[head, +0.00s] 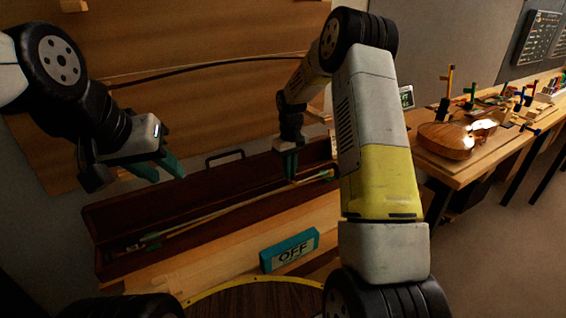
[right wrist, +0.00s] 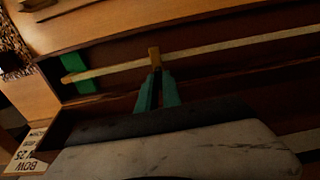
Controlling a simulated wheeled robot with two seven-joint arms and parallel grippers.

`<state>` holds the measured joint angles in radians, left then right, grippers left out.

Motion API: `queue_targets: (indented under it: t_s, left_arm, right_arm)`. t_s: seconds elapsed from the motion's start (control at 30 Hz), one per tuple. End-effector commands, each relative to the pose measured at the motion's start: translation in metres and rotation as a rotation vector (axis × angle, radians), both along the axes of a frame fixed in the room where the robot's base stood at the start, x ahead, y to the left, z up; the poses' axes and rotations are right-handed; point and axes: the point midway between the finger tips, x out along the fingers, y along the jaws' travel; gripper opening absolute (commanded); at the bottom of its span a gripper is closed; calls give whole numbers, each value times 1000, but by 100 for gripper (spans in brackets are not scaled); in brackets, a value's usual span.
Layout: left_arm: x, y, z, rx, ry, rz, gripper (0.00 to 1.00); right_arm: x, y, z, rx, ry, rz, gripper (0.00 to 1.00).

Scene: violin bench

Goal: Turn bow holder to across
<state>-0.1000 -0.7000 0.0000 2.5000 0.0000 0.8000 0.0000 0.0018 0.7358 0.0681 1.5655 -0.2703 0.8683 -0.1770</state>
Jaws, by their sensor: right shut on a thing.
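The bow case (head: 107,205) is a long dark red-brown open box on the bench. A pale bow (head: 205,213) lies lengthwise in it, and also shows in the right wrist view (right wrist: 235,45). My right gripper (head: 291,178) reaches down into the case near its right end. In the right wrist view its green fingers (right wrist: 157,75) are closed on a small brown tab, the bow holder (right wrist: 154,54). The tab appears crosswise to the bow stick; its exact angle is hard to tell. My left gripper (head: 160,172) is empty, fingers apart, above the case's left part.
A teal OFF sign (head: 290,250) stands in front of the case. A green rest (right wrist: 87,82) sits under the bow's end. A label (right wrist: 27,150) reading BOW is beside the case. At right, a violin (head: 452,139) and several tools are on another bench.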

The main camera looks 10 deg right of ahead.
Motion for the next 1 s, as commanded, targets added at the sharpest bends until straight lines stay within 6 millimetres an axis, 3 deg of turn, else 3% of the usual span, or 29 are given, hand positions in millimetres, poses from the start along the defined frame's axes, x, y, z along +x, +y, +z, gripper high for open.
queue_targets:
  t_s: [0.07,0.1,0.2,0.57,1.0]
  left_arm:
    - [0,0,0,0,0,0,34]
    - [0,0,0,0,0,0,34]
    - [0,0,0,0,0,0,34]
    - [0,0,0,0,0,0,34]
    - [0,0,0,0,0,0,34]
  right_arm:
    - [1,0,2,0,-4,2,0]
    - [1,0,2,0,-4,2,15]
    - [1,0,1,-1,-4,1,31]
    - [1,0,5,0,-3,0,31]
    - [1,0,71,0,-5,1,31]
